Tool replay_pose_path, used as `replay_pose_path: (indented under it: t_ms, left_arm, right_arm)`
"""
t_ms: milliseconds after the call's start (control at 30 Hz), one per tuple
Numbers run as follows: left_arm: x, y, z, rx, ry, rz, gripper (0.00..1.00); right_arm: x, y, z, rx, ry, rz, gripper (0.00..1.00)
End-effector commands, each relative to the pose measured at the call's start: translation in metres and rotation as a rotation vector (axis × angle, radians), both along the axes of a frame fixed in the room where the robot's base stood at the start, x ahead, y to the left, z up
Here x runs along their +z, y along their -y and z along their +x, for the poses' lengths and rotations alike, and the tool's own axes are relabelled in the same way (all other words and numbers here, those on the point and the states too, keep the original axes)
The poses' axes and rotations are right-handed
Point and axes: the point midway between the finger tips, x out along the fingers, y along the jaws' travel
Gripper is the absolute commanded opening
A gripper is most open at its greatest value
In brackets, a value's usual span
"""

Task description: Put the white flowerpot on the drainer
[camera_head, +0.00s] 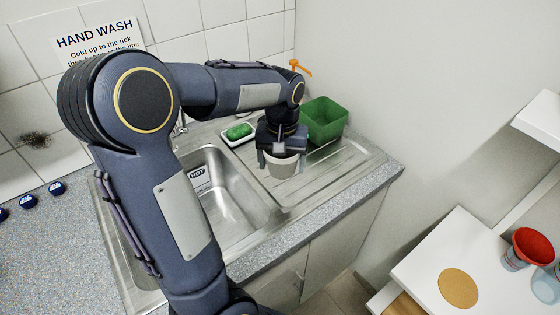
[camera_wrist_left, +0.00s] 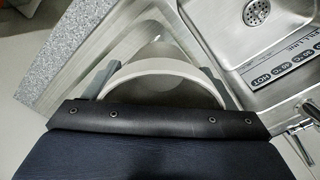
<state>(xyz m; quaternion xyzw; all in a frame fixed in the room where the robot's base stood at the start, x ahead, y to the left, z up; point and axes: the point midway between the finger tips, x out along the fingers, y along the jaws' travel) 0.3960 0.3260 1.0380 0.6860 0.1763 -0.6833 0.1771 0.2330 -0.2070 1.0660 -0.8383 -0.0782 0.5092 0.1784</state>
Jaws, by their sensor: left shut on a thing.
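The white flowerpot (camera_head: 283,168) is upright at my left gripper (camera_head: 281,161), over the ribbed metal drainer (camera_head: 336,166) to the right of the sink bowl. My left gripper is shut on the pot, with a finger at either side of it. In the left wrist view the pot's pale rim (camera_wrist_left: 165,68) arcs between the two grey fingers (camera_wrist_left: 160,78). I cannot tell whether the pot's base touches the drainer. My right gripper is not in view.
A green open box (camera_head: 324,121) stands at the drainer's back. A white dish with a green item (camera_head: 239,131) is behind the sink bowl (camera_head: 222,185). An orange-topped thing (camera_head: 299,67) is near the wall corner. The drainer's right part is clear.

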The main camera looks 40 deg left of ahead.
Motion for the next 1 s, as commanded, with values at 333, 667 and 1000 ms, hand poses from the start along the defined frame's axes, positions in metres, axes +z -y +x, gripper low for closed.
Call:
replay_pose_path:
  t_ms: [333, 667, 1000]
  left_arm:
    - [-0.054, -0.048, 0.044, 0.003, -0.004, 0.000, 0.54]
    - [-0.083, -0.060, 0.056, -0.001, -0.004, -0.001, 0.54]
    - [-0.105, -0.060, 0.057, 0.000, 0.002, 0.000, 0.54]
  right_arm:
    - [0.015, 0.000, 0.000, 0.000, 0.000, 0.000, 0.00]
    - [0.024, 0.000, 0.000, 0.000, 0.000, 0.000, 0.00]
    - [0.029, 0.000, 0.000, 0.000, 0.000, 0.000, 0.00]
